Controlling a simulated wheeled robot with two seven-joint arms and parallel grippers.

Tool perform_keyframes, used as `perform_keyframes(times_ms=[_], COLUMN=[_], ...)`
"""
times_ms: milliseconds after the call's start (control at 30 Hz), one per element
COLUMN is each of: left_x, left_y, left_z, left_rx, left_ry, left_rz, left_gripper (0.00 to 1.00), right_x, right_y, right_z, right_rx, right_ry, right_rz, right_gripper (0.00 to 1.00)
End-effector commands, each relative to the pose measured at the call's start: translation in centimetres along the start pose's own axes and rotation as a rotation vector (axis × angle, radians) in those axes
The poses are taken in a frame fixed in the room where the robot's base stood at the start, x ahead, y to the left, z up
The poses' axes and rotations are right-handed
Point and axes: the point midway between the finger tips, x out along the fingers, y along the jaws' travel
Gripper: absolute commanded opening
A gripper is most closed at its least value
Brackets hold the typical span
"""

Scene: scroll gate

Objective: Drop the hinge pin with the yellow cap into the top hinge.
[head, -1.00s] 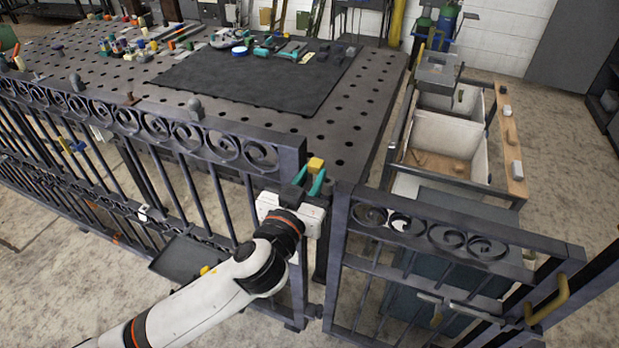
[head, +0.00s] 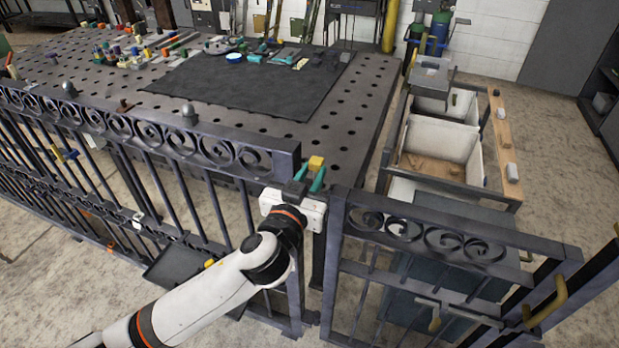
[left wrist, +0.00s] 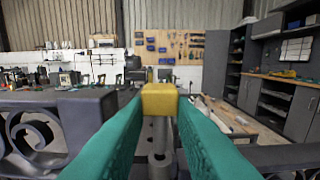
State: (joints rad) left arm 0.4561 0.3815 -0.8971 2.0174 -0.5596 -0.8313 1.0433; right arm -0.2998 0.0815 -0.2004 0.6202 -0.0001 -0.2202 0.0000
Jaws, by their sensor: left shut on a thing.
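My left gripper (head: 305,183) is shut on the hinge pin by its yellow cap (head: 316,162). In the left wrist view the yellow cap (left wrist: 160,98) sits between the teal fingertips. The pin's shank is mostly hidden by the fingers. The gripper is at the gap between the fence's end post (head: 287,165) and the swinging gate panel (head: 420,232). A grey round upright piece (left wrist: 161,166) shows below the cap between the fingers; I cannot tell whether it is the top hinge. I cannot tell whether the pin touches a hinge. My right gripper is not in view.
A perforated steel table (head: 350,125) with a dark mat (head: 240,85) stands behind the fence. Tools and small parts lie on its far side. A small dark tray (head: 178,268) hangs on the fence's near side. A cart with white bins (head: 440,140) is behind the gate.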

Motion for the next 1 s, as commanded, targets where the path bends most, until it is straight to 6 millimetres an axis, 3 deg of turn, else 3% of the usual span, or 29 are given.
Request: perform_keyframes(times_ms=[1000], left_x=[3.0], left_y=[0.0], left_z=[-0.7], left_rx=[0.0], left_ry=[-0.002], left_rz=[-0.001], left_gripper=[0.0], right_x=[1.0], right_y=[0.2], right_z=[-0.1], right_rx=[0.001], right_ry=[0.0], right_rz=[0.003], right_gripper=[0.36])
